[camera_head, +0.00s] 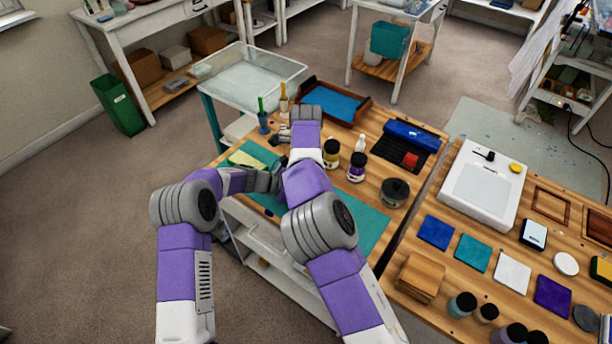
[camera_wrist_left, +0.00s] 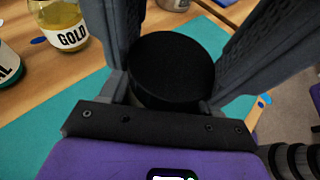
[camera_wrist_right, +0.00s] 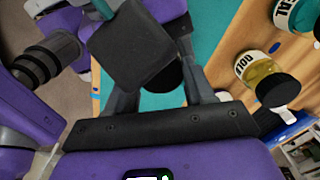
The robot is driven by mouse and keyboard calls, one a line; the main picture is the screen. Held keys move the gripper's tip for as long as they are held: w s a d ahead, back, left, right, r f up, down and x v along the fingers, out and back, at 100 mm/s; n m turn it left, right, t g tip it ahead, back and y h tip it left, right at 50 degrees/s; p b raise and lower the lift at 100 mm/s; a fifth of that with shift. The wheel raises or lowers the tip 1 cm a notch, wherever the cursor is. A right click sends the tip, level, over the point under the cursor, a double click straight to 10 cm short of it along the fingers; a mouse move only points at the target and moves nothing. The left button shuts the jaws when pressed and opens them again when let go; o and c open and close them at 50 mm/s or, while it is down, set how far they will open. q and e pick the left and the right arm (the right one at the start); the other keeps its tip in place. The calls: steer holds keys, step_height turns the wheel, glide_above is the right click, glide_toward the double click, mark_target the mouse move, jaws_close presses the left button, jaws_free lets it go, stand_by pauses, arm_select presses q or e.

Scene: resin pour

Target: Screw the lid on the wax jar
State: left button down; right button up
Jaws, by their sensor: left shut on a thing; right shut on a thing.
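A black round lid (camera_wrist_left: 172,68) shows face-on from above in the left wrist view, between dark finger panels. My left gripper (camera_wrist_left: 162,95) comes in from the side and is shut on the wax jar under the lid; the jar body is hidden. My right gripper (camera_wrist_right: 160,88) points down and is shut on the lid, which also shows as a dark round shape (camera_wrist_right: 163,77) partly covered by a dark grey panel. In the head view, my arms hide the jar and lid above the front left of the table. I cannot tell how far the lid is seated.
A gold jar (camera_head: 331,152) and a purple-labelled jar (camera_head: 356,167) stand right of my arms. A wooden tray (camera_head: 334,101) with a blue inside lies behind.

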steer(key=o, duration=1.2)
steer(key=shift+c, duration=0.2)
steer(key=shift+r, duration=2.3)
steer(key=shift+c, duration=0.4)
steer(key=shift+r+n, duration=1.7)
steer(key=shift+r, duration=0.05)
steer(key=shift+f, duration=0.1)
steer(key=shift+f, duration=3.95)
